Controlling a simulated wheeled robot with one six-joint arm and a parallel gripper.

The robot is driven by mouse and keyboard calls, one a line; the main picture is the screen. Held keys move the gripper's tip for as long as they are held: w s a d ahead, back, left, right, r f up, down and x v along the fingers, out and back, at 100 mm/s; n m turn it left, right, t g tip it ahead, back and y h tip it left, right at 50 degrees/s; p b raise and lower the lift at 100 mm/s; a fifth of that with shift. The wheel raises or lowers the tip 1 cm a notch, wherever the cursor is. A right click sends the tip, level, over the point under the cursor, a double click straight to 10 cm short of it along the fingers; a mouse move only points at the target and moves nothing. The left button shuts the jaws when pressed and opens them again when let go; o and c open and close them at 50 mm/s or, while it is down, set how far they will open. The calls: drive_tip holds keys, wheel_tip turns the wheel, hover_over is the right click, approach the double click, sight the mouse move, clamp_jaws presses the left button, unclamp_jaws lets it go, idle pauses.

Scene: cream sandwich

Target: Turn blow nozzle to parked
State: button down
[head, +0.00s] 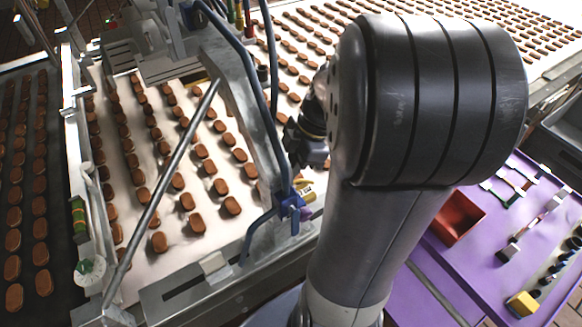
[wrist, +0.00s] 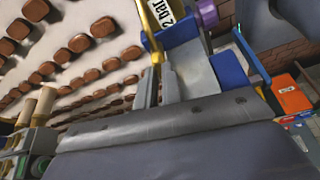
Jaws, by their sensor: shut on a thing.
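The blow nozzle fitting stands at the near right corner of the white cream-sandwich belt (head: 190,250). In the head view I see its blue clamp (head: 292,205), with a yellow tag and a purple part beside it. The wrist view shows the yellow "2 bar" tag (wrist: 166,13) and the purple knob (wrist: 207,13) close up. My gripper (head: 318,163) is just above the fitting, partly hidden behind my arm. In the wrist view my gripper (wrist: 158,75) is shut at the nozzle. The grip itself is mostly hidden, and I cannot read the nozzle's angle.
A metal rail and diagonal bar (head: 165,190) cross the belt on the left. A blue hose (head: 262,110) runs down beside my gripper. A purple table (head: 480,290) with a red tray (head: 456,217) lies to the right. An orange box (wrist: 290,93) shows in the wrist view.

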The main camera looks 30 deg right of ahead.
drive_tip(key=shift+f+n, duration=0.1)
drive_tip(key=shift+n, duration=0.2)
drive_tip(key=n+g+b, duration=0.1)
drive_tip(key=n, duration=0.1)
drive_tip(key=n+b, duration=0.1)
drive_tip(key=shift+w+n+g, duration=0.2)
drive_tip(key=shift+n+g, duration=0.2)
drive_tip(key=n, duration=0.2)
drive_tip(key=n+g+b, duration=0.1)
drive_tip(key=n, duration=0.1)
drive_tip(key=shift+w+a+n+g+h, duration=0.1)
drive_tip(key=shift+w+n+g+h, duration=0.05)
drive_tip(key=shift+n+g+h, duration=0.2)
drive_tip(key=c, duration=1.6)
unclamp_jaws()
drive_tip(key=shift+o, duration=0.2)
